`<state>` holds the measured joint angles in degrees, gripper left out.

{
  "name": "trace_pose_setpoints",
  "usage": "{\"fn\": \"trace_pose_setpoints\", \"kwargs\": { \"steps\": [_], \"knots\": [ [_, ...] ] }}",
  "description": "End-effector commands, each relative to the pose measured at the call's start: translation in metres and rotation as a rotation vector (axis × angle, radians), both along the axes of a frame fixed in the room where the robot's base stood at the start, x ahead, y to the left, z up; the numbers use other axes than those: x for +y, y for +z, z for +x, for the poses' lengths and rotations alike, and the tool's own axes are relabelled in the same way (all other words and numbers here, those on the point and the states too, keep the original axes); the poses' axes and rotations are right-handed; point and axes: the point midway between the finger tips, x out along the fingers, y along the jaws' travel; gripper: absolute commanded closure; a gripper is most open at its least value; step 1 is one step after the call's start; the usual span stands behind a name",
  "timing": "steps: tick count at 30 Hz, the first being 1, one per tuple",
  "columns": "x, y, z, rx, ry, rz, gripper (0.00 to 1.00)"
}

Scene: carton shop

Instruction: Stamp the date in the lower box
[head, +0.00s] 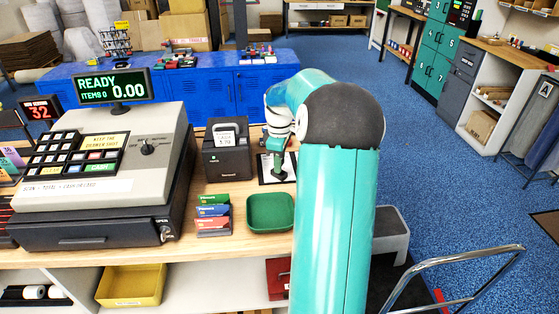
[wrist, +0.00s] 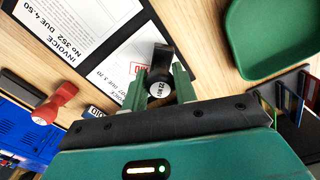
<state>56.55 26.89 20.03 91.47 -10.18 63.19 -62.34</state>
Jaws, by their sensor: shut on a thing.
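My gripper (wrist: 160,88) is shut on a black stamp (wrist: 161,58) with a white label bearing dark lettering. Invoice lines and part of a red-printed mark show beside the stamp. The lower box is not clearly visible; the stamp and gripper cover part of the sheet. I cannot tell whether the stamp touches the paper. In the head view my gripper (head: 275,146) is above the board (head: 264,172), with the arm partly in front.
A red-handled stamp (wrist: 62,97) stands beside the sheet. A green tray (head: 270,212) and coloured packs (head: 213,214) are nearer on the counter. A black printer (head: 227,150) stands left of the board, and the cash register (head: 110,165) is further left.

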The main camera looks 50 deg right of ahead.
Motion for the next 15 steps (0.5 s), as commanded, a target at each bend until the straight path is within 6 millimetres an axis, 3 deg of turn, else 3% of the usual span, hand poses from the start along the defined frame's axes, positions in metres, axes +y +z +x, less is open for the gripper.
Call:
{"fn": "trace_pose_setpoints", "kwargs": {
  "steps": [15],
  "knots": [
    [0.0002,0.0034,-0.0003,0.002,0.0,0.001,0.87]
  ]
}}
